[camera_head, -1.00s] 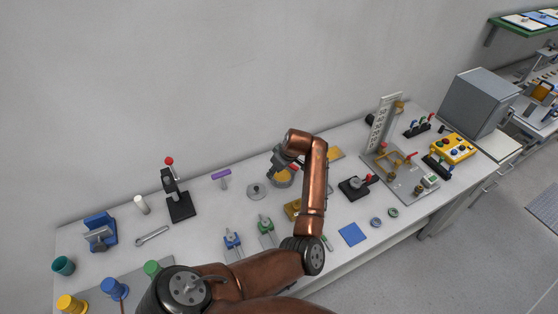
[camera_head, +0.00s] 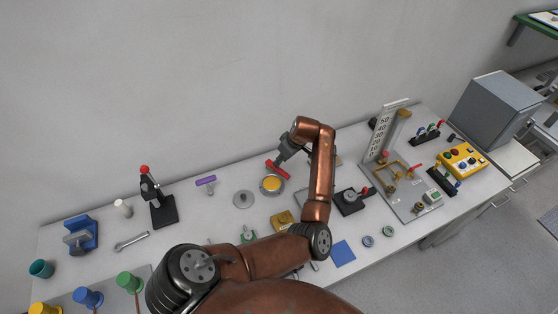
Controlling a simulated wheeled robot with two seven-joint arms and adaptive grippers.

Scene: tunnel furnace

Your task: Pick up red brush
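The red brush (camera_head: 277,169) shows at the tip of my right gripper (camera_head: 281,161), just behind the yellow round dish. It lies slanted across the fingertips, and the gripper appears shut on it. The fingers are small and dark, and part of the brush is hidden by them. I cannot tell exactly how far the brush is above the table. My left gripper is not in view.
A yellow round dish (camera_head: 271,185) and a grey disc (camera_head: 243,199) are close by. A purple-handled tool (camera_head: 206,181) and a red-knobbed black stand (camera_head: 162,207) are left. A tall perforated stand (camera_head: 382,131) is right. The blue square (camera_head: 342,252) lies near the front edge.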

